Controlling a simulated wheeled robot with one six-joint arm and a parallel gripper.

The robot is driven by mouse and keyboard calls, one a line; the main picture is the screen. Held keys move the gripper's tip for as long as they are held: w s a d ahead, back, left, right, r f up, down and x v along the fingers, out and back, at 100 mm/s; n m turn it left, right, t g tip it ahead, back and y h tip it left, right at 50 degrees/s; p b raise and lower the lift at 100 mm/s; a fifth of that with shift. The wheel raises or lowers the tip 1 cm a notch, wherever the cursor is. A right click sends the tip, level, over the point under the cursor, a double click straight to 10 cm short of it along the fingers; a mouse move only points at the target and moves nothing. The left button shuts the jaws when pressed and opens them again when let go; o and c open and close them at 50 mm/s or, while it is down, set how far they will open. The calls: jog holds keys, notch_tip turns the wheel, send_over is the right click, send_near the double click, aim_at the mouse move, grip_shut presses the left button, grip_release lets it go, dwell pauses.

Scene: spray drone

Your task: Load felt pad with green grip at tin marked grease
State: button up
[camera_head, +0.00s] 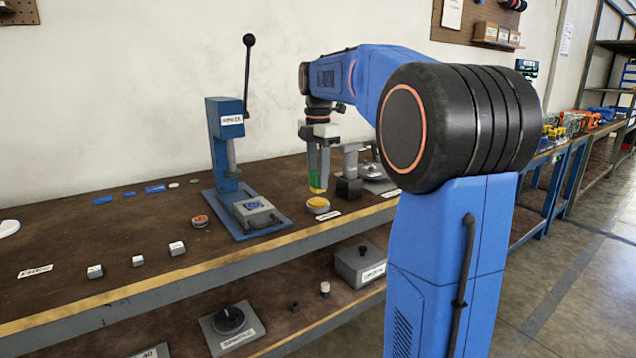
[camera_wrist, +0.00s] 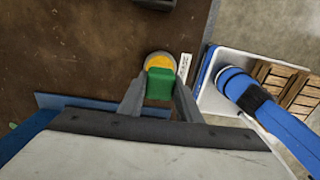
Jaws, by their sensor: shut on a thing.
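My gripper (camera_head: 317,178) is shut on the green grip (camera_wrist: 160,84) and points down over the bench. The green grip also shows between the fingers in the head view (camera_head: 315,182). The felt pad under it is hidden or too small to make out. A round tin with a yellow-orange filling (camera_head: 318,204) stands on the bench right below the grip. In the wrist view the tin (camera_wrist: 158,61) shows just beyond the grip, partly covered by it. A white label (camera_wrist: 185,67) lies beside the tin; its text is unreadable. I cannot tell whether pad and tin touch.
A blue lever press (camera_head: 226,150) stands left of my gripper, with a grey block (camera_head: 258,212) on its base. A dark-and-grey device (camera_head: 349,180) stands close behind my gripper. A small red-topped tin (camera_head: 199,221) and small white blocks (camera_head: 138,260) sit farther left.

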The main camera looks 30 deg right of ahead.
jog(key=shift+r, duration=1.95)
